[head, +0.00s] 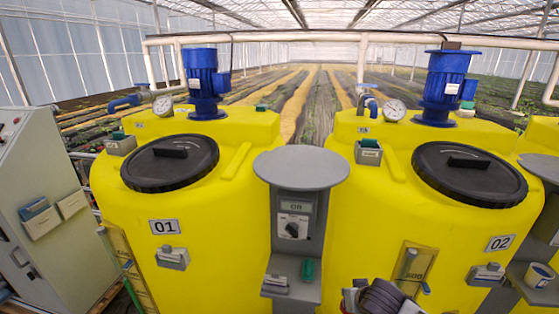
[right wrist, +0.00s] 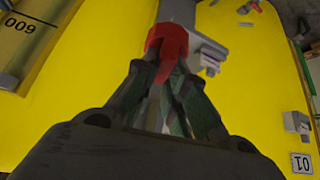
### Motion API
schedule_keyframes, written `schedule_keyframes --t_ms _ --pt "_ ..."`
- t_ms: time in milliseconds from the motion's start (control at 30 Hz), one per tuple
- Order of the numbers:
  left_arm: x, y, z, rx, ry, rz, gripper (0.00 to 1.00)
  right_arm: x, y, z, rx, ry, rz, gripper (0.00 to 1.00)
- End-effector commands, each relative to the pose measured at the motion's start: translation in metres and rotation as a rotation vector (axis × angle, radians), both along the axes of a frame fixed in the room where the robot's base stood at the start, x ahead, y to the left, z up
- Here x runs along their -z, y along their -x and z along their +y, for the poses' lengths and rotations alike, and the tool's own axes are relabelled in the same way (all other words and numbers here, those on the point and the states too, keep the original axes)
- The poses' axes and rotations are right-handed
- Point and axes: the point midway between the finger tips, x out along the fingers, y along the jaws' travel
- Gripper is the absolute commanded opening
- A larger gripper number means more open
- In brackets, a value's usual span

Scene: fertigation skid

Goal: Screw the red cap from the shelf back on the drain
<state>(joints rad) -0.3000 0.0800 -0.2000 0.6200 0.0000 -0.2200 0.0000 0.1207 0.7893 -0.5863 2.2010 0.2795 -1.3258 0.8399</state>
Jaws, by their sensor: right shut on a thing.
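The red cap (right wrist: 166,38) shows at the top middle of the right wrist view. My right gripper (right wrist: 168,72) is shut on it, with both fingers closing in from below in the picture. In the head view neither the cap, the drain nor my gripper tips show. My left gripper is in neither view.
Yellow tank 01 (head: 200,215) and yellow tank 02 (head: 385,190) stand side by side, with a grey post and round shelf (head: 300,166) between them. A grey bracket (right wrist: 207,54) sits close right of the cap. A grey cabinet (head: 35,190) stands at left.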

Motion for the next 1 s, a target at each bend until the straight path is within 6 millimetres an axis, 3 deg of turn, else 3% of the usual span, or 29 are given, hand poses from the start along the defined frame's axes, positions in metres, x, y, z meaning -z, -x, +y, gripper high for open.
schedule_keyframes --t_ms 300,867,1000 --pt "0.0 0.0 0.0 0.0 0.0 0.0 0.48 -0.002 -0.001 0.006 -0.006 -0.009 -0.006 0.0" --pt "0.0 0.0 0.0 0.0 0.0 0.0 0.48 0.005 0.004 -0.009 0.019 0.001 0.014 0.0" --pt "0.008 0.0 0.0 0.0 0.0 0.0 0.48 0.013 0.003 -0.01 0.018 0.005 0.013 0.0"
